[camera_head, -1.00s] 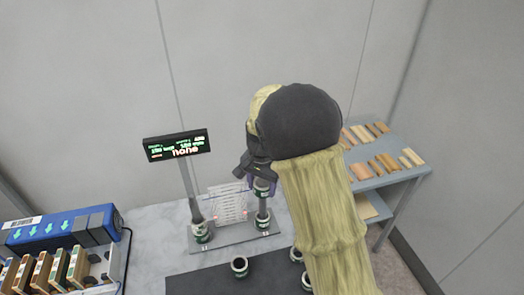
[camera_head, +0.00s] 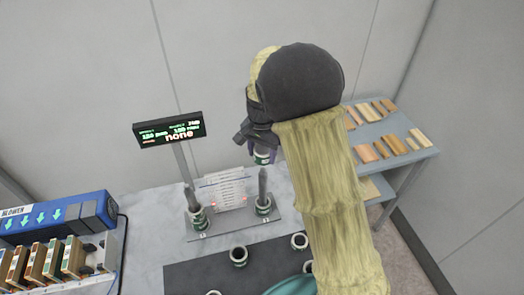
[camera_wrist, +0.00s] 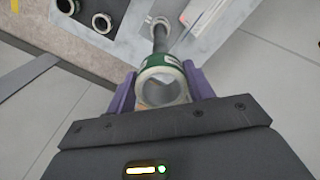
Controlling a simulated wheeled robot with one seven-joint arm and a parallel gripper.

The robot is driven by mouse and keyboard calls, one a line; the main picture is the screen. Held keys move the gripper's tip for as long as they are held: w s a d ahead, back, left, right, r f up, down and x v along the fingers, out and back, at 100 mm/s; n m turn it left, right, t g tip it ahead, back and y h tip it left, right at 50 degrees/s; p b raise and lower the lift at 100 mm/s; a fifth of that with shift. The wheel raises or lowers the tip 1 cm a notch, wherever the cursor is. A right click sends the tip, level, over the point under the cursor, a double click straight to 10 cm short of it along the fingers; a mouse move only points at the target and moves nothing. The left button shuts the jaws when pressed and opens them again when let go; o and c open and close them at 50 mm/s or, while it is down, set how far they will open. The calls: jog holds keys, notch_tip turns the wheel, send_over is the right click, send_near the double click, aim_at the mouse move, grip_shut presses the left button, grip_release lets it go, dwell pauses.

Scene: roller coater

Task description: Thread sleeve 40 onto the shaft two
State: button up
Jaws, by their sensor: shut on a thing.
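My gripper (camera_head: 262,150) is shut on a sleeve, a short white ring with a green band (camera_head: 262,157). In the wrist view the sleeve (camera_wrist: 163,82) sits between two purple fingers (camera_wrist: 162,88), its bore facing the camera. Its number is not readable. Two dark upright shafts stand on a grey plate: a left shaft (camera_head: 190,198) and a right shaft (camera_head: 262,187). Each has a green-and-white ring at its foot. The held sleeve appears just above the right shaft's tip, apart from it in the head view. I cannot tell which shaft is two.
Several more sleeves, one of them nearest the plate (camera_head: 239,256), stand on a dark mat (camera_head: 190,272). A display (camera_head: 169,129) on a pole reads "none". A blue blower (camera_head: 60,222) is at left, a shelf (camera_head: 425,155) at right.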

aim_at(262, 170)
jog(key=shift+f+b, duration=1.35)
jog(key=shift+f, duration=0.35)
jog(key=shift+s+f+b, duration=0.1)
jog(key=shift+f+b, duration=0.55)
jog(key=shift+f, duration=0.65)
jog(key=shift+f, duration=0.1)
jog(key=shift+f+b, duration=0.65)
jog(key=shift+f, duration=0.35)
jog(key=o, duration=1.5)
